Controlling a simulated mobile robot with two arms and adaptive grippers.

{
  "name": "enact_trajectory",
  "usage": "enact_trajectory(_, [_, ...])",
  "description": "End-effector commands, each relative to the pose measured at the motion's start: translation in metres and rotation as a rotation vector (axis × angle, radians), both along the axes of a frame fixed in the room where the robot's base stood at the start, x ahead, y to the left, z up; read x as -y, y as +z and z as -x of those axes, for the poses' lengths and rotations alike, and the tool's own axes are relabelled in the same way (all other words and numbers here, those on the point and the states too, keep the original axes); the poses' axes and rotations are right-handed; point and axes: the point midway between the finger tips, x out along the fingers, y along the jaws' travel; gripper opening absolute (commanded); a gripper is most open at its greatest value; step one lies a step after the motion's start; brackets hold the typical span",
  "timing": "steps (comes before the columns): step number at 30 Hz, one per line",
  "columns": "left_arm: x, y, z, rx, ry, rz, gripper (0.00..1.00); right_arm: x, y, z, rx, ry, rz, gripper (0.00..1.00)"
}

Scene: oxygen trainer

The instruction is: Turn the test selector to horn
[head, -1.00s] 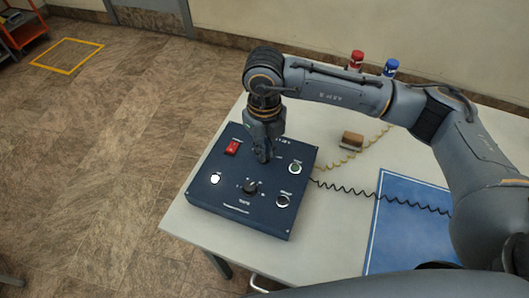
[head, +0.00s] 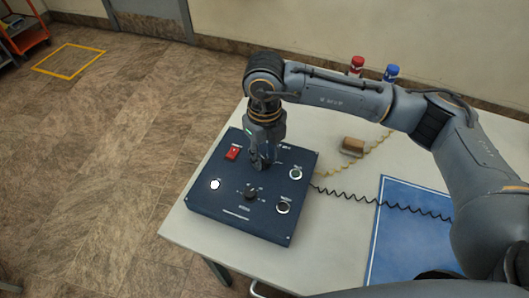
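The test selector is a black knob (head: 250,191) low in the middle of the dark blue trainer panel (head: 240,227). The small lettering around it is too fine to read, so I cannot tell where it points. My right gripper (head: 261,163) hangs downward over the upper middle of the panel, just above the knob in the picture. Its fingers are small and dark, and I cannot tell whether they are open or whether they touch the panel. My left gripper is out of view.
The panel also bears a red switch (head: 232,152), a white lit button (head: 215,185) and two round buttons (head: 296,173) (head: 283,207). A blue mat (head: 410,235), a brown block (head: 353,146), coiled cords, a red can (head: 356,66) and a blue can (head: 391,72) are on the white table (head: 340,210).

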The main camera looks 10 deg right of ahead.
Motion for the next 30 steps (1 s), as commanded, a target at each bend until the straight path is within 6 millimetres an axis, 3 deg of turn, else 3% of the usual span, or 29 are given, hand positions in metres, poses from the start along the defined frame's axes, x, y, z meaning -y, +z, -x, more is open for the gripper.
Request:
enact_trajectory(5, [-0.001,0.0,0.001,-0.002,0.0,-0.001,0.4,0.0,0.013,-0.001,0.003,0.0,0.0,0.32])
enact_trajectory(19, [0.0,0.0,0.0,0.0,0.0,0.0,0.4,0.0,0.104,-0.001,0.003,0.0,0.0,0.32])
enact_trajectory(24, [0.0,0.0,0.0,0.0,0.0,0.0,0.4,0.0,0.118,-0.001,0.002,0.0,-0.001,0.32])
enact_trajectory(30, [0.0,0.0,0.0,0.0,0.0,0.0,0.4,0.0,0.12,0.0,0.0,0.0,0.0,0.32])
